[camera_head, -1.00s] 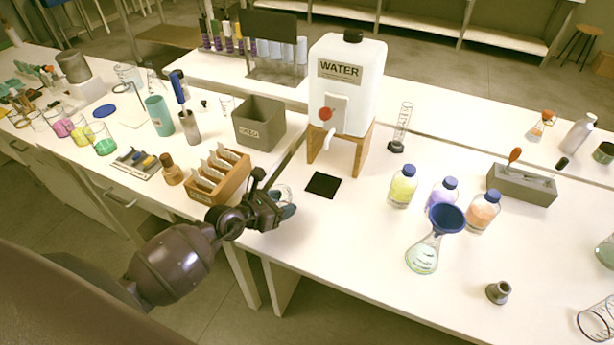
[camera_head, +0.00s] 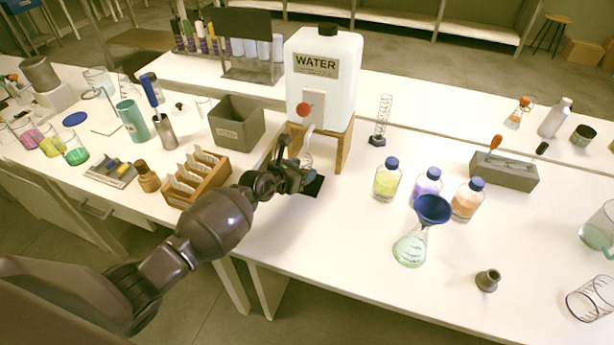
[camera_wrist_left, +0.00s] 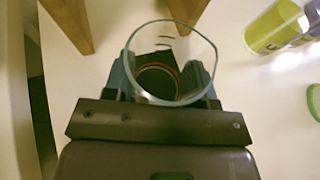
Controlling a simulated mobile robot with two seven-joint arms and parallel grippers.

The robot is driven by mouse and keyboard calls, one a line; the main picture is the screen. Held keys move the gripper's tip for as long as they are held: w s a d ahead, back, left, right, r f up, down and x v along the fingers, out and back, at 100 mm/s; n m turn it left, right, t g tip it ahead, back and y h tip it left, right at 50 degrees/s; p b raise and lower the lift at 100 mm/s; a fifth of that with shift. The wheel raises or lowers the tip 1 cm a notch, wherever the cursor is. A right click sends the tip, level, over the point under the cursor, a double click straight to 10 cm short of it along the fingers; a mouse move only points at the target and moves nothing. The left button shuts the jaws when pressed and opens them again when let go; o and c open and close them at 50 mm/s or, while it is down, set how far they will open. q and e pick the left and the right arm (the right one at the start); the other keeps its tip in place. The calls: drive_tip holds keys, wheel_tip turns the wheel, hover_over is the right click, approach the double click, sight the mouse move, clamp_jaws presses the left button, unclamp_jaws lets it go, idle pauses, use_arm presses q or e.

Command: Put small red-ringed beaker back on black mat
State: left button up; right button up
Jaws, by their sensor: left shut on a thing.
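The small beaker (camera_head: 307,158) is clear glass and upright. In the left wrist view the beaker (camera_wrist_left: 205,42) shows its wide rim, with a reddish ring low down. My left gripper (camera_head: 298,178) is shut on it, with the fingers on both sides of the glass in the left wrist view (camera_wrist_left: 160,82). The black mat (camera_head: 315,186) lies on the table in front of the water stand, partly hidden by the gripper. The beaker is at or over the mat; I cannot tell whether its base touches. My right gripper is not in view.
The water tank (camera_head: 324,80) on its wooden stand (camera_head: 344,147) is close behind the beaker, its tap near the rim. A wooden slide rack (camera_head: 199,180) stands left of the gripper. Capped bottles (camera_head: 386,180) and a flask with blue funnel (camera_head: 420,235) stand right.

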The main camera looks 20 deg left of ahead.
use_arm(q)
drive_tip(key=shift+w+d, duration=0.3)
drive_tip(key=shift+w, duration=0.4)
drive_tip(key=shift+w+d+f+b, duration=0.1)
drive_tip(key=shift+w+f+b, duration=0.05)
drive_tip(key=shift+f+b, duration=0.15)
wheel_tip(320, 180, down, 3)
drive_tip(key=shift+r+b, duration=0.1)
drive_tip(key=shift+b, duration=0.5)
drive_tip(key=shift+f, duration=0.2)
drive_tip(key=shift+r, duration=0.2)
drive_tip(key=shift+f, duration=0.1)
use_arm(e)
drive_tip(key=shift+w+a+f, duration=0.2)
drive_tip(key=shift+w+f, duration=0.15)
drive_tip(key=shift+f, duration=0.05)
use_arm(q)
drive_tip(key=o, duration=1)
drive_tip(key=shift+f, duration=0.1)
drive_tip(key=shift+c, duration=0.2)
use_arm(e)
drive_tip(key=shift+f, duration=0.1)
